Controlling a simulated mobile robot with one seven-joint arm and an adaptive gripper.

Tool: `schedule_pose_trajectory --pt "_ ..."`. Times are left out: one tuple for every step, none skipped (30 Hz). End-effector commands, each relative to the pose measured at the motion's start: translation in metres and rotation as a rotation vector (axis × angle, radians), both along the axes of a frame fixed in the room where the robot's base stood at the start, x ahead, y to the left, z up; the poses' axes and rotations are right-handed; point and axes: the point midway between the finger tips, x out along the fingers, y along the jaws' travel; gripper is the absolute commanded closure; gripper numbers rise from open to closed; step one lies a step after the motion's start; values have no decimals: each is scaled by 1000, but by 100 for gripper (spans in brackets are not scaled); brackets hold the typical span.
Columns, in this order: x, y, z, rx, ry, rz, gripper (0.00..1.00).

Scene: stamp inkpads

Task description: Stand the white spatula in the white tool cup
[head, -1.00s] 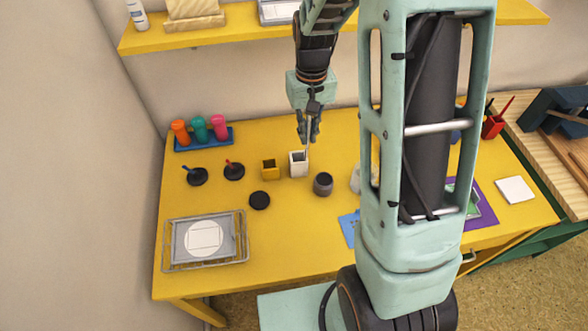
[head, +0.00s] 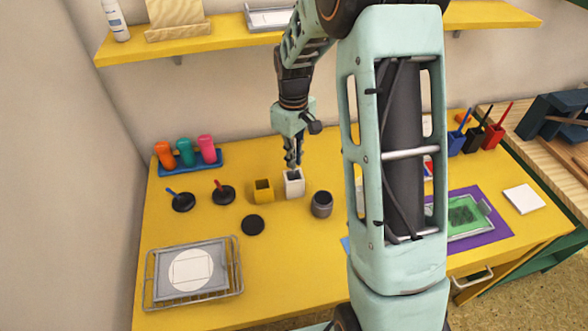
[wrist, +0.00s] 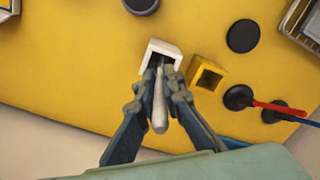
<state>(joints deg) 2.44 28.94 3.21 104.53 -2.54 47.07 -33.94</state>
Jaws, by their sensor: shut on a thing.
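The white tool cup (head: 295,187) is a square, open-topped cup standing on the yellow table. It also shows in the wrist view (wrist: 147,56). My gripper (head: 292,163) is directly above the cup, its fingertips close to the rim. In the wrist view my gripper (wrist: 159,88) is shut on the white spatula (wrist: 159,112), one finger on each side. The spatula's near end sticks out towards the camera. Its far end points down at the cup's opening and appears to be inside it. How deep it sits is hidden by the fingers.
A yellow cup (head: 263,190) stands close to the left of the white cup, and a dark grey round pot (head: 321,204) to its right. A black disc (head: 253,225) lies in front. Black inkpads (head: 183,202) with handles are further left. My column blocks part of the table.

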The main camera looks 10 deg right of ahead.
Motion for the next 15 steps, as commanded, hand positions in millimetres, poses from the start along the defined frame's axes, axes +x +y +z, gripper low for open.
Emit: schedule_pose_trajectory --pt "0 0 -4 -1 1 0 100" --pt "0 0 -7 -1 1 0 100" --pt "-1 0 -12 0 2 0 100" --pt "-1 0 -17 0 4 0 100" --pt "-1 0 -21 0 4 0 100" --pt "-1 0 -27 -1 4 -1 100" --pt "-1 0 -31 0 4 -1 100" --pt "-1 0 -35 0 2 -1 100" --pt "-1 0 -37 0 2 -1 100" --pt "-1 0 -38 -1 1 -1 100" --pt "0 0 -38 -1 1 -1 100" --pt "0 0 -37 -1 -1 -1 100" --pt "0 0 -37 -1 -1 -1 100" --pt "0 0 -37 -1 -1 -1 100" --pt "0 0 -37 -1 -1 -1 100"
